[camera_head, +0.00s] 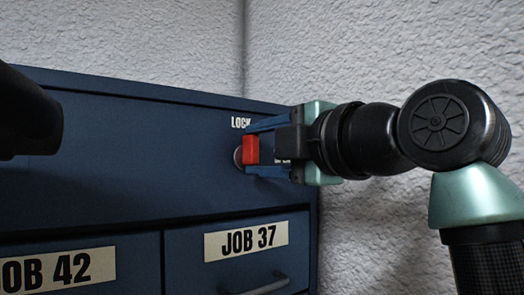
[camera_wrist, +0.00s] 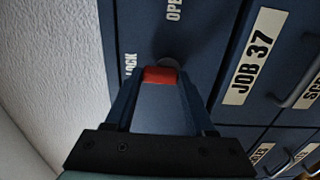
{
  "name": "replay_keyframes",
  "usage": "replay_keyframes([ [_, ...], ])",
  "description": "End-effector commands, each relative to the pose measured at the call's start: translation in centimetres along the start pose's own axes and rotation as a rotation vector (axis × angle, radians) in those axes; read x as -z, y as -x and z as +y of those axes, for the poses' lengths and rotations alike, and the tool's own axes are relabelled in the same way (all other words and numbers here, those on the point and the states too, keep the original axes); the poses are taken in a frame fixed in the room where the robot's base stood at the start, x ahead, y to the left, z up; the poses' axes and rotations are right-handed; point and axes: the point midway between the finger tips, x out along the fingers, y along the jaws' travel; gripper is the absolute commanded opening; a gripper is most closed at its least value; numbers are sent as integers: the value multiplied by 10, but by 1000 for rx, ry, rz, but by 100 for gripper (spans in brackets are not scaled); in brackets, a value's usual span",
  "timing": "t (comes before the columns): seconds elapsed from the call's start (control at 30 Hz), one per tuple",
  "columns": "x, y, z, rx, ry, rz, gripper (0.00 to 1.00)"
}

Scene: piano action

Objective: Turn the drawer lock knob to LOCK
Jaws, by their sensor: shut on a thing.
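The red lock knob (camera_head: 251,150) sits on a round metal base on the upper front panel of the blue drawer cabinet (camera_head: 130,185). My gripper (camera_head: 258,150) reaches in from the right with its blue fingers above and below the knob, shut on it. In the wrist view the red knob (camera_wrist: 160,75) shows between the fingertips of my gripper (camera_wrist: 160,82). The LOCK label (camera_head: 240,123) is just above the knob. The OPEN label (camera_wrist: 173,10) shows in the wrist view and is mostly hidden behind my gripper in the head view. The knob's exact pointing direction is hard to tell.
Drawers labelled JOB 37 (camera_head: 246,240) and JOB 42 (camera_head: 58,271) lie below the panel. A drawer handle (camera_head: 262,287) sticks out under JOB 37. A textured white wall (camera_head: 390,50) stands behind and to the right of the cabinet.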

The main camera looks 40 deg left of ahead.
Motion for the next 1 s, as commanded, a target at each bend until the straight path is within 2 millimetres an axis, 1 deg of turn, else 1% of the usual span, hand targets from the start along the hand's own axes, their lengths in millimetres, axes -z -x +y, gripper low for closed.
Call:
replay_keyframes([
  [0.5, 0, 0, 1, -1, 22, 0, 0],
  [0.53, 0, 0, 1, -1, 22, 0, 58],
  [0.6, 0, 0, 1, -1, 22, 0, 71],
  [0.67, 0, 0, 1, -1, 21, 0, 82],
  [0.7, 0, 0, 0, -1, 21, 0, 85],
  [1.0, 1, 0, 0, 0, 19, 0, 85],
])
